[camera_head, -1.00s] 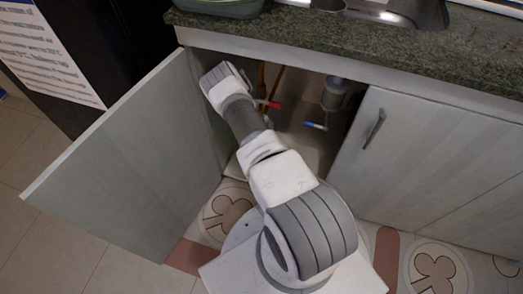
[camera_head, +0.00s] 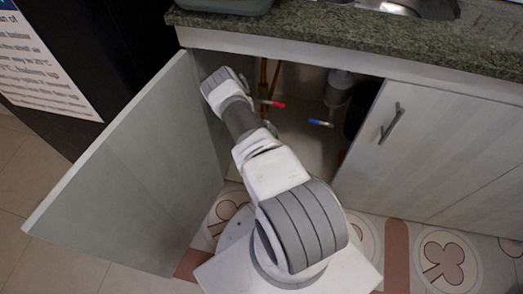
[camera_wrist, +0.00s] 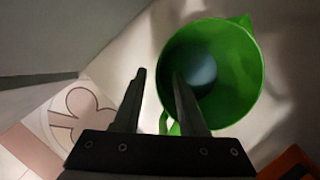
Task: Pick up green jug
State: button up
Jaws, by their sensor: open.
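The green jug (camera_wrist: 240,65) shows in the wrist view, seen from above with its round mouth toward me and its spout at the upper right. Its handle (camera_wrist: 165,123) is at the lower left, partly behind my fingers. My gripper (camera_wrist: 159,74) is open. In the picture, the right finger overlaps the jug's mouth and the left finger lies outside its left rim. I cannot tell how deep the fingers are or whether they touch it. In the head view the gripper and jug are hidden behind my arm and the cabinet.
An open cabinet door (camera_head: 130,170) stands left of my arm. A shut door (camera_head: 435,150) is on the right, below the green stone counter (camera_head: 330,28). Pipes with a red valve (camera_head: 274,104) and a blue valve (camera_head: 321,123) are inside. An orange object (camera_wrist: 290,163) sits at the wrist view's lower right.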

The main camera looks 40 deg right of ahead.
jog(key=shift+w+f, duration=0.1)
jog(key=shift+f, duration=0.1)
grip_shut()
dwell(1.5)
